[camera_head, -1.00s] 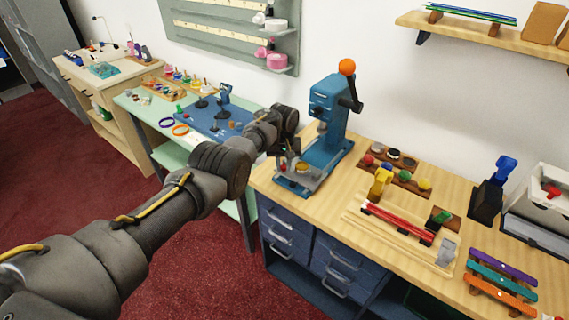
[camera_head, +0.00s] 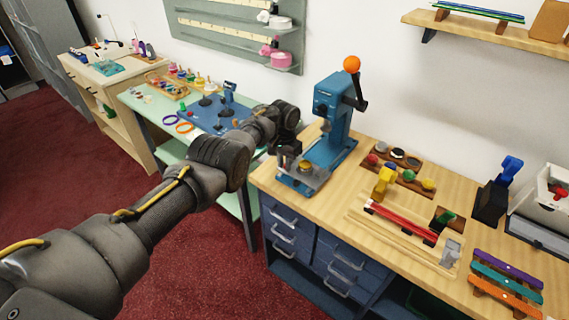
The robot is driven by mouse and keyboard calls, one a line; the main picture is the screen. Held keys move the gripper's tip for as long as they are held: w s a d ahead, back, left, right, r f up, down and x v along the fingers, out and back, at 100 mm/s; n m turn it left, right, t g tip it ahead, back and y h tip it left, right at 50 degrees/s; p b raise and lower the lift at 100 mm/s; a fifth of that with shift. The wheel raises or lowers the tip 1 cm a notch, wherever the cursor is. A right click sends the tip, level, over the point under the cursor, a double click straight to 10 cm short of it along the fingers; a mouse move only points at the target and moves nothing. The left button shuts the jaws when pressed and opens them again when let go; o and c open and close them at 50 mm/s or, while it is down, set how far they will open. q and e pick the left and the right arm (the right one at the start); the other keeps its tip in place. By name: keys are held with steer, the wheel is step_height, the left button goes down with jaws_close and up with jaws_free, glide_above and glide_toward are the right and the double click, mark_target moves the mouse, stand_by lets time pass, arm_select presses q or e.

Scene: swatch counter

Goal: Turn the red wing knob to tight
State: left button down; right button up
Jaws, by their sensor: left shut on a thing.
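A blue press (camera_head: 331,122) with an orange ball on its lever stands at the left end of the wooden bench. Its grey base plate (camera_head: 318,176) carries a round brass-coloured piece (camera_head: 306,166). My left gripper (camera_head: 285,162) is at the left front of this base plate, beside the brass piece. It is shut on the small red knob there, which its dark fingers now hide. The knob's turn angle and any tight mark cannot be made out. My right gripper is not in view.
On the bench (camera_head: 325,203) right of the press are a wooden rack of coloured knobs (camera_head: 403,180), a wooden fixture with a red bar (camera_head: 402,222), and a white box (camera_head: 548,202) holding a red piece. A green table (camera_head: 150,128) stands left.

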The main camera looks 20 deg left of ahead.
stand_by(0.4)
arm_select(q)
steer(key=c, duration=1.3)
jaws_free()
steer(key=shift+r, duration=0.35)
step_height(320, 180, up, 3)
steer(key=shift+f+p, duration=0.15)
steer(key=shift+p, duration=0.75)
step_height(320, 180, up, 7)
steer(key=shift+r, duration=0.2)
